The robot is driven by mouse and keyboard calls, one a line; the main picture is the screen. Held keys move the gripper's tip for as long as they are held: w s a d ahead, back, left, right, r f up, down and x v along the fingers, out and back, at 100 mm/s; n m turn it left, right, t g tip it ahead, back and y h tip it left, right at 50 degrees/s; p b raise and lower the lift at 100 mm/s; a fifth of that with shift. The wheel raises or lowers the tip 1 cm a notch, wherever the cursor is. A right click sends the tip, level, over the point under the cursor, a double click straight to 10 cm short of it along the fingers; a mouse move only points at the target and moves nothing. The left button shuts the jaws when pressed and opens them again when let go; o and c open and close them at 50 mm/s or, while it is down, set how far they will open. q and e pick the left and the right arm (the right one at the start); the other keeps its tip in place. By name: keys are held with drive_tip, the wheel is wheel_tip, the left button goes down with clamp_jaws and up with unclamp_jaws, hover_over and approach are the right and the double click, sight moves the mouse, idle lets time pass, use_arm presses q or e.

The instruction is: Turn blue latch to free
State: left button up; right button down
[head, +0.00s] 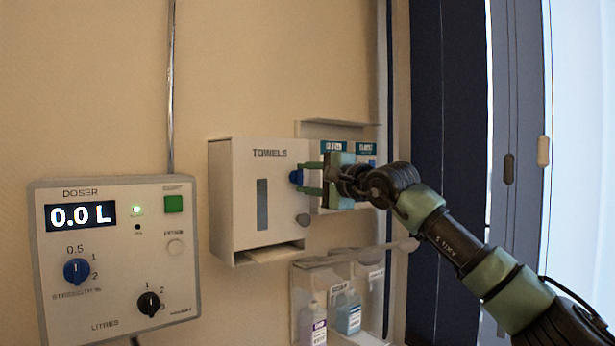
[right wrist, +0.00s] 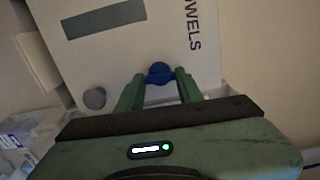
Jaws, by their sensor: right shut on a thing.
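The blue latch (head: 296,177) is a small knob on the right side of the front of the white TOWELS dispenser (head: 230,195). My right gripper (head: 306,180) reaches in from the right, and its green fingers are shut on the latch. In the right wrist view the blue latch (right wrist: 160,73) shows between the two fingertips (right wrist: 160,82), against the dispenser front. The fingers hide part of it. The latch's exact turn angle cannot be told. My left gripper is not in view.
A grey knob (head: 303,220) sits below the latch on the dispenser. A DOSER panel (head: 115,260) reading 0.0 L is at the left. A clear holder with bottles (head: 347,313) hangs below right. Another dispenser (head: 338,128) is behind my gripper. Dark door panels stand at the right.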

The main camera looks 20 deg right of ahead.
drive_tip(key=shift+r+n, duration=0.1)
drive_tip(key=shift+n, duration=0.3)
drive_tip(key=c, duration=0.9)
unclamp_jaws()
drive_tip(key=shift+w+a, duration=0.1)
